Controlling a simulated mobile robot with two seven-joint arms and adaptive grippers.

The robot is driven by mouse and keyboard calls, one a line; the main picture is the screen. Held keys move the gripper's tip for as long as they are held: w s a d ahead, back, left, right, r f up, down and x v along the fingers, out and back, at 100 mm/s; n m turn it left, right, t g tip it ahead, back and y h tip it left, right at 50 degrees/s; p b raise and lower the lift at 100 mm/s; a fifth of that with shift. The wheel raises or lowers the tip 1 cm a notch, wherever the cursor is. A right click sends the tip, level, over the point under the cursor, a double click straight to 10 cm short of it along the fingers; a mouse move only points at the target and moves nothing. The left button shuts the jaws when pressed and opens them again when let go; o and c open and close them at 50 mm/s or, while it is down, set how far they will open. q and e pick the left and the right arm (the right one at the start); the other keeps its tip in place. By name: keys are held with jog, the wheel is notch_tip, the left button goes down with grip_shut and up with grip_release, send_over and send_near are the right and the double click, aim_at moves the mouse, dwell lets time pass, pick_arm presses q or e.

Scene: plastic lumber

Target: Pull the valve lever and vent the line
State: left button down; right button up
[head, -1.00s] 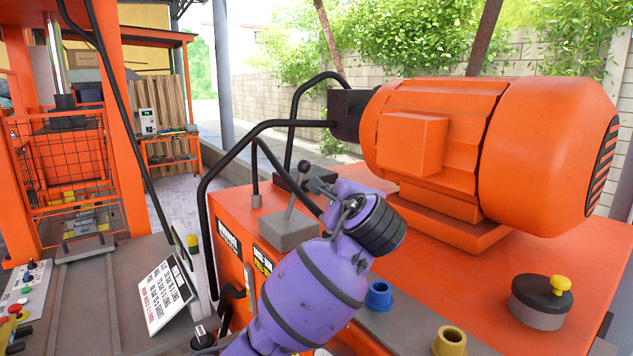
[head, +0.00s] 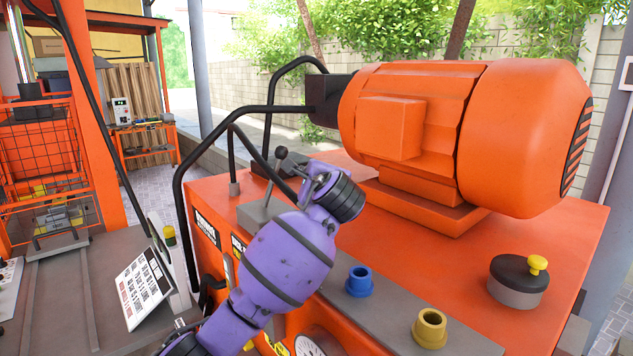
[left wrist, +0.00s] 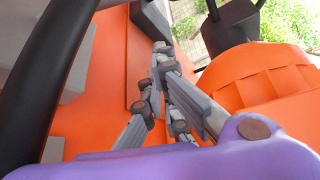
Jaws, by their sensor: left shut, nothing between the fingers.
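The lever (head: 281,154) is a thin grey rod with a dark ball knob. In the head view it rises, tilted slightly right, from a grey block (head: 252,216) on top of the orange machine (head: 450,265). My purple left arm reaches up from the bottom. Its gripper (head: 312,177) is just right of the lever, over the orange top. Contact with the lever cannot be made out. In the left wrist view the grey fingers (left wrist: 165,85) are together and empty; I cannot pick out the lever there. My right gripper is not in view.
Bent black pipes (head: 178,190) stand behind and left of the lever. A large orange motor (head: 425,125) fills the right. Blue (head: 359,282) and yellow (head: 429,328) sockets and a yellow-knobbed black cap (head: 518,278) sit in front. A tilted sign (head: 145,285) stands at left.

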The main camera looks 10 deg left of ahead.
aim_at(274, 178)
pick_arm(q)
jog(key=a, duration=0.2)
jog(key=a+r+p, duration=0.1)
jog(key=shift+s+a+r, duration=0.1)
jog(key=shift+s+a, duration=0.1)
jog(key=shift+s, duration=0.2)
